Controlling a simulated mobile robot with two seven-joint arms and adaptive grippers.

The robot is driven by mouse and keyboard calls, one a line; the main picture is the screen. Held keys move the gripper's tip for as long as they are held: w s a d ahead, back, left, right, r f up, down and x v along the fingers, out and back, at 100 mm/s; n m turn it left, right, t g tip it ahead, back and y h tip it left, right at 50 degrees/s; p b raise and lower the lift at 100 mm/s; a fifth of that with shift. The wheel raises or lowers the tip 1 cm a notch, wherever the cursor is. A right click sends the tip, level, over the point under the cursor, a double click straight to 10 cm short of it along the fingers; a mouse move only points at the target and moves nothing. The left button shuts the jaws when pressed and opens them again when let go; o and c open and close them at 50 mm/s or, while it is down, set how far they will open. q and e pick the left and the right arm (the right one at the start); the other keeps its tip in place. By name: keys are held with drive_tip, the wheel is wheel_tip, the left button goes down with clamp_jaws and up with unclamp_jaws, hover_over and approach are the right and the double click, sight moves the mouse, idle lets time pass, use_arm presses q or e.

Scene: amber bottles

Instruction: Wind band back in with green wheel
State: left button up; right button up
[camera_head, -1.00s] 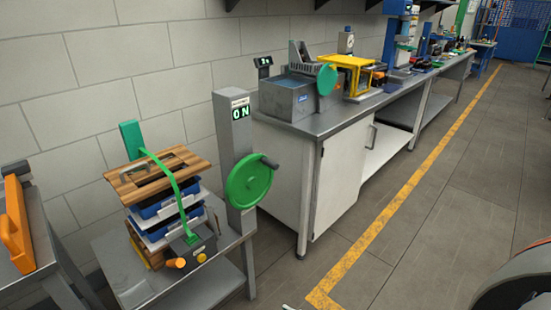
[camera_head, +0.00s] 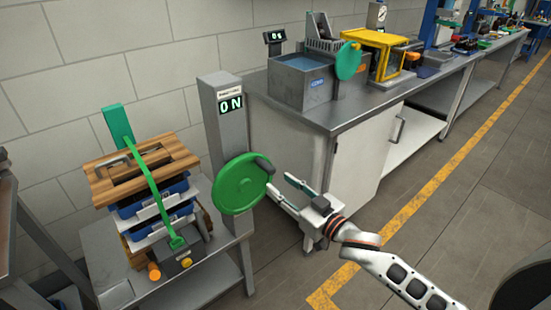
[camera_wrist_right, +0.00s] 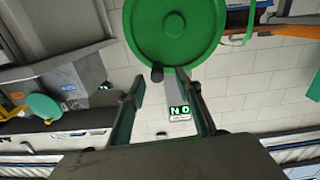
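The green wheel (camera_head: 238,185) is mounted on a grey post (camera_head: 224,125) with a lit display reading "ON". A dark handle (camera_head: 264,164) sticks out from its rim at the upper right. The green band (camera_head: 152,185) runs from a green block (camera_head: 117,126) over a stack of wood and blue trays down to a dark box (camera_head: 182,256). My right gripper (camera_head: 279,184) is open and empty, just right of the wheel. In the right wrist view the handle (camera_wrist_right: 157,73) lies ahead, between the lines of the open fingers (camera_wrist_right: 163,100). My left gripper is not in view.
The stack stands on a grey metal table (camera_head: 215,280). A workbench (camera_head: 340,120) with a grey tank (camera_head: 300,80), another green wheel (camera_head: 348,60) and a yellow frame (camera_head: 375,40) stands behind my right gripper. The floor on the right is open.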

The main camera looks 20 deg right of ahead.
sight(257, 159)
drive_tip(key=shift+w+d+r, duration=0.25)
drive_tip(key=shift+w+r, duration=0.3)
drive_tip(key=shift+w+a, duration=0.1)
drive_tip(key=shift+w, duration=0.2)
drive_tip(key=shift+x, duration=3.5)
drive_tip(key=shift+s, duration=0.1)
clamp_jaws()
